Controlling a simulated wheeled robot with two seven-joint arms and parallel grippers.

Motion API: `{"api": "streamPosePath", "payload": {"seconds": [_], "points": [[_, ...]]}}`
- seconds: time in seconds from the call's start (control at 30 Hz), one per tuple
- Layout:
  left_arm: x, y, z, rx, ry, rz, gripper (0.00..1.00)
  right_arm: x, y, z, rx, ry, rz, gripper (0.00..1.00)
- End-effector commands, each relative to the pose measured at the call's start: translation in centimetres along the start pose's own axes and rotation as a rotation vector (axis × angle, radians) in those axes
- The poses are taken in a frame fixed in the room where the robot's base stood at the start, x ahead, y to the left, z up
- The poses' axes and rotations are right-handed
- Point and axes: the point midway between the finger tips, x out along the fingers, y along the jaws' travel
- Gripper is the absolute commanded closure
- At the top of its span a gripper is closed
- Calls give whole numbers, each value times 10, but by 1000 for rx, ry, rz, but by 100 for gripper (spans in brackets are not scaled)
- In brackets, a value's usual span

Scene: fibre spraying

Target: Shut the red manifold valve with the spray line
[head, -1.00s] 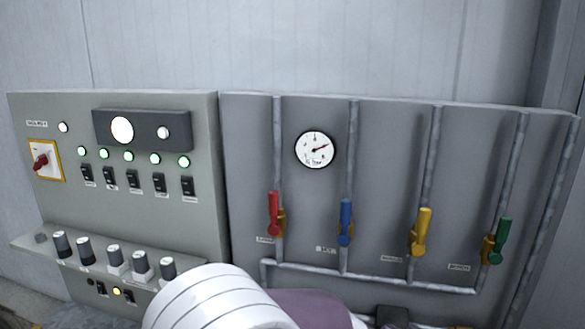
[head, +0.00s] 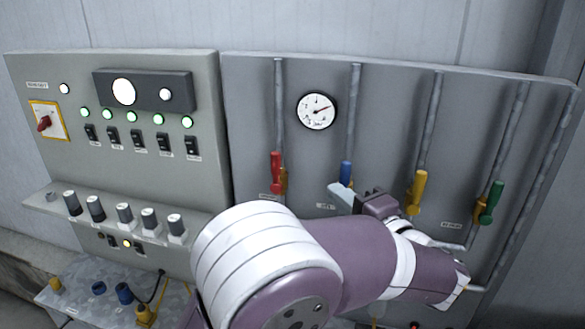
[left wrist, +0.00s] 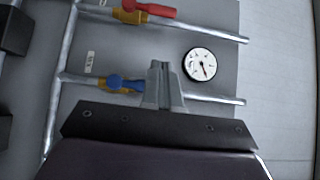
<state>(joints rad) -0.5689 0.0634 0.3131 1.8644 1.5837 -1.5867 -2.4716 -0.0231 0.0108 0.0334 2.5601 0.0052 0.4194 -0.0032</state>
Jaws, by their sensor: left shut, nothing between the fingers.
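The red valve (head: 277,172) is on the leftmost pipe of the grey manifold panel, its handle upright along the pipe. It also shows at the top of the left wrist view (left wrist: 150,10), clear of the fingers. My left gripper (head: 341,194) is shut and empty in front of the panel, right of the red valve and by the lower part of the blue valve (head: 346,173). In the left wrist view its closed fingers (left wrist: 163,70) overlap the blue valve's pipe, just beside the blue handle (left wrist: 126,82); I cannot tell whether they touch. My right gripper is out of view.
Yellow (head: 416,192) and green (head: 491,203) valves stand farther right. A gauge (head: 315,111) sits between the first two pipes. A control box (head: 215,80) with switches and knobs is at left. My left arm covers the lower middle of the panel.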

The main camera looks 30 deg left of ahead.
Motion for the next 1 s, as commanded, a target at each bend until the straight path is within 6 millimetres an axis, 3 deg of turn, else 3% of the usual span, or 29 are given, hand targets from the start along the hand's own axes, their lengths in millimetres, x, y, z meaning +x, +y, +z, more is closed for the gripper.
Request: {"api": "streamPosePath", "payload": {"seconds": [0.43,0.7,1.0], "points": [[93,-4,2,1,-4,1,100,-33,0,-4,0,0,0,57],[115,-2,26,2,0,0,100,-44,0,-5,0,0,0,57],[117,0,28,0,2,0,100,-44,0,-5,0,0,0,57]]}}
